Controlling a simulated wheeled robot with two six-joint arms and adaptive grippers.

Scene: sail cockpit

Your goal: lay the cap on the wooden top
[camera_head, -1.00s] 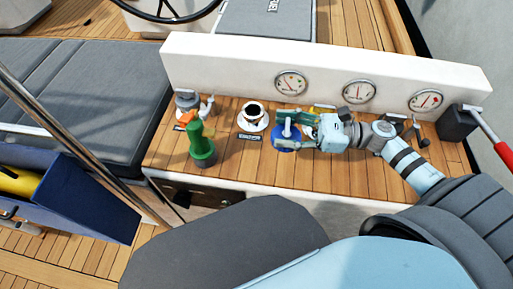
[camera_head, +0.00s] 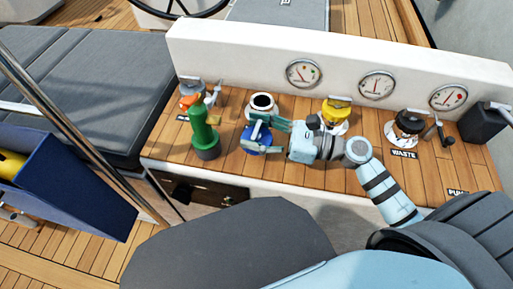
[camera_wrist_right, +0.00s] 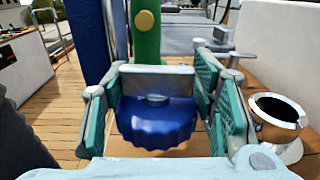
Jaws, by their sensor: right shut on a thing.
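The cap (camera_head: 263,143) is dark blue with a ridged rim and a pale raised bar across its top. My right gripper (camera_head: 265,128) is shut on this bar, and the blue cap (camera_wrist_right: 157,125) shows between its green finger pads in the right wrist view. The cap is over the wooden top (camera_head: 300,183), just in front of an open white-rimmed filler (camera_head: 262,101). I cannot tell whether its underside touches the wood. My left gripper is not in view.
A green bottle (camera_head: 203,135) stands left of the cap. A yellow-capped filler (camera_head: 338,112) and a black-capped filler (camera_head: 408,125) with a WASTE label stand to the right. A white panel with gauges (camera_head: 303,73) rises behind. Some bare wood lies along the front edge.

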